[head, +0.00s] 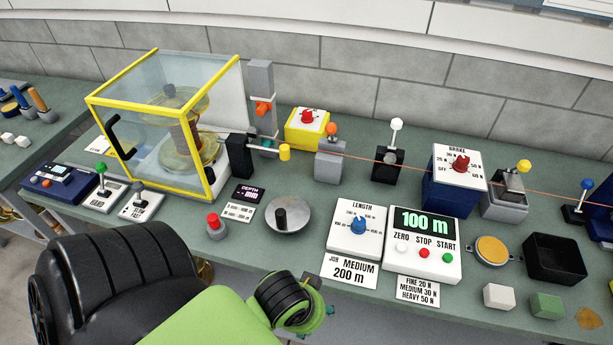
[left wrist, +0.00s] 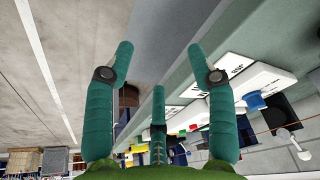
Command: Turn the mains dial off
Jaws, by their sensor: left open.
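A yellow box (head: 297,140) with a white top and a red knob (head: 307,117) stands at the back of the bench, right of the glass-sided enclosure. It looks like the mains dial, but its lettering is too small to read. My left arm comes in low across the front of the head view, and its wrist hides most of the left gripper. In the left wrist view my left gripper (left wrist: 158,75) has its teal fingers spread apart with nothing between them. It is at the bench's front edge, well away from the yellow box. My right gripper is not in view.
The yellow-framed enclosure (head: 165,112) stands left of the box. A grey post (head: 261,85) and a grey block with an orange-topped lever (head: 331,160) flank it. The blue BRAKE box (head: 453,192), LENGTH panel (head: 345,240) and 100 m counter (head: 425,262) lie to the right.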

